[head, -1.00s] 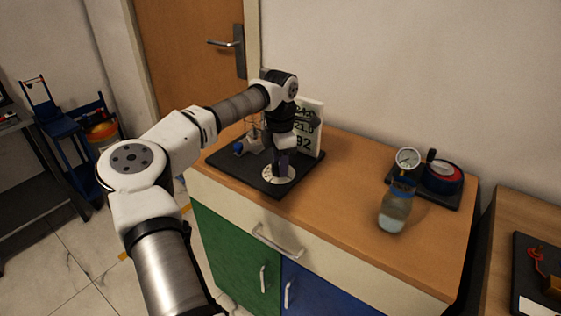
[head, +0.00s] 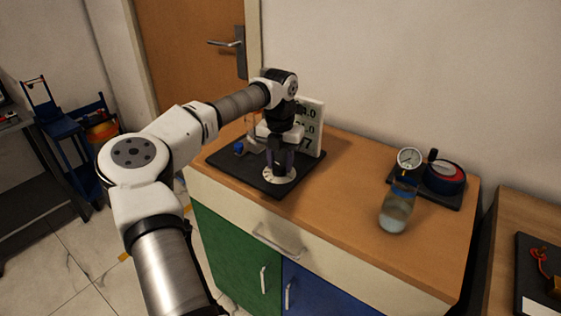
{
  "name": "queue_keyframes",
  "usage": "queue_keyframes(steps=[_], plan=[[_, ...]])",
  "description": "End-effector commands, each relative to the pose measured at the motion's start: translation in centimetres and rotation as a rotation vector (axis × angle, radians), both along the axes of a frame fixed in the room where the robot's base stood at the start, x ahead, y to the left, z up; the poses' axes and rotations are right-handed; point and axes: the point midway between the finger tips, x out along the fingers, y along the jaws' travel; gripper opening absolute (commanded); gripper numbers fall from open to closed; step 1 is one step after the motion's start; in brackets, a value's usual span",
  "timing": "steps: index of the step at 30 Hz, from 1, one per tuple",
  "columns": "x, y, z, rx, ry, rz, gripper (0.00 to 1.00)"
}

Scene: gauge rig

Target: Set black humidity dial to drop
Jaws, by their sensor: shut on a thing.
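My gripper (head: 280,166) points down at the round white dial plate (head: 278,181) on the front of the black board (head: 219,158). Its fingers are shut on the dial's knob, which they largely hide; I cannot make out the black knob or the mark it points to. A white display panel (head: 312,128) with large dark digits stands upright behind my gripper. My wrist covers part of the digits; the lowest visible one looks like a 7. The drop mark cannot be read at this size.
A blue knob (head: 239,149) sits on the board's left part. To the right stand a clear bottle of liquid (head: 396,213), a small round gauge (head: 409,158) and a red-and-dark round device (head: 444,177). The wooden top (head: 340,190) between board and bottle is clear.

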Motion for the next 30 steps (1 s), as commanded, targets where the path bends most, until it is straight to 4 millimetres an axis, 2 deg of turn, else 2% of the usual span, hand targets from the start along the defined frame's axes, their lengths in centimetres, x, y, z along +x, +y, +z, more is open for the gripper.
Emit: queue_keyframes(steps=[12, 27, 28, 30], plan=[[0.01, 0.11, 0.01, 0.0, 0.001, 0.165, 0.13], [0.0, 0.11, 0.01, 0.0, 0.001, 0.181, 0.13], [0.0, 0.11, 0.01, 0.0, 0.001, 0.181, 0.38], [0.0, 0.11, 0.01, 0.0, 0.001, 0.18, 0.47]])
